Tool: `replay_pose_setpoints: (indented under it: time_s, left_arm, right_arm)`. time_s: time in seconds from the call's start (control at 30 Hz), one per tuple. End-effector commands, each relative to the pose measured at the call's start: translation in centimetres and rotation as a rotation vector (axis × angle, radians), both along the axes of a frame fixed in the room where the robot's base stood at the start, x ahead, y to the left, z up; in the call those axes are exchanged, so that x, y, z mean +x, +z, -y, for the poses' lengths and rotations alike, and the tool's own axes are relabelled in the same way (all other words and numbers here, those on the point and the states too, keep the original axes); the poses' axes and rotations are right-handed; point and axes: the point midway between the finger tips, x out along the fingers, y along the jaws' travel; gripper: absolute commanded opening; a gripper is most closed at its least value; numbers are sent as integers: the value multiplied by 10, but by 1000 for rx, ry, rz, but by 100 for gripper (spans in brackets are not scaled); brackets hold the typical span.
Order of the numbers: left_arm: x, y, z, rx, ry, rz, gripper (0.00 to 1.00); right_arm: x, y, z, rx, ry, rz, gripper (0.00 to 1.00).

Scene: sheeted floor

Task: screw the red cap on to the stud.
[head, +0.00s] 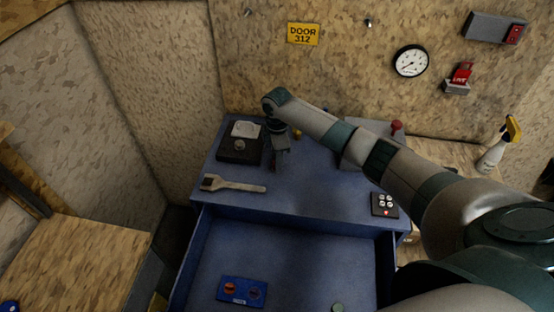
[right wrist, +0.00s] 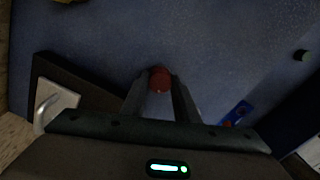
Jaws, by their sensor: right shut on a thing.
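My right gripper (head: 279,160) is above the blue cabinet top, just right of a dark block. In the right wrist view my right gripper (right wrist: 160,88) is shut on the red cap (right wrist: 160,77), which shows between the fingertips. In the head view the cap is hidden or too small to make out. The dark block (head: 238,157) carries a white plate (head: 245,129) and a small grey round piece (head: 240,145). I cannot tell for sure whether that piece is the stud. My left gripper is not in view.
A wooden-handled brush (head: 240,186) lies in front of the dark block. A small button box (head: 385,205) sits at the right edge. The open drawer (head: 300,255) holds a blue panel (head: 241,291) and a small round piece (head: 338,307). The middle of the cabinet top is clear.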

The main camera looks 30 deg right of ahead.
Motion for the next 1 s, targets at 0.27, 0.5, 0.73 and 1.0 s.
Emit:
replay_pose_setpoints:
  time_s: [0.27,0.5,0.73,1.0]
  left_arm:
    - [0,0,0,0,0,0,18]
    - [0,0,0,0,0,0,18]
    - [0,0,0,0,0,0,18]
    - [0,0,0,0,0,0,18]
  right_arm:
    - [1,2,0,0,-14,3,30]
    - [1,1,0,0,-12,2,49]
    - [0,0,0,0,-12,1,43]
    - [0,0,0,0,27,1,43]
